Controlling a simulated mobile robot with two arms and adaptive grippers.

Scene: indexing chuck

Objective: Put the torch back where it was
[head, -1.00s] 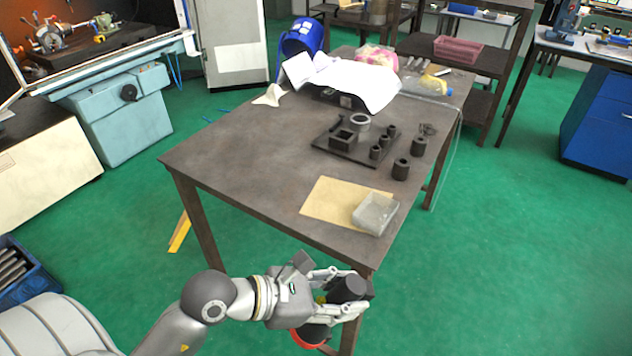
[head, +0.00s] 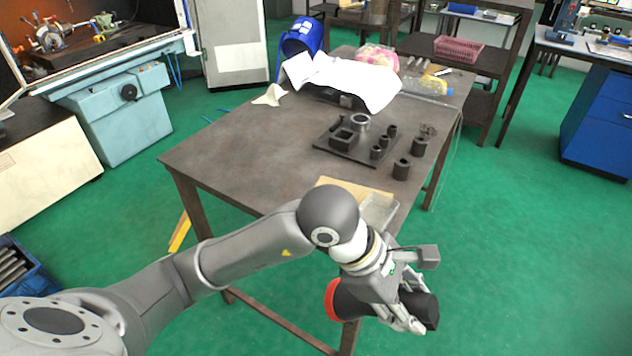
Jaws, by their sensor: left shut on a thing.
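The torch (head: 350,300) is black with a red-orange ring at its left end and a dark barrel at its right end. My left gripper (head: 412,312) is shut around its barrel and holds it in the air, in front of the table's near right corner. The torch lies roughly sideways in the picture, and the fingers hide part of its middle. The brown table (head: 240,150) is behind my arm. My right gripper is not in view.
A tan sheet (head: 345,186) and a clear tray (head: 378,208) lie at the table's near edge, partly hidden by my arm. A dark plate (head: 335,147) with several metal parts stands farther back. The table's left part is clear.

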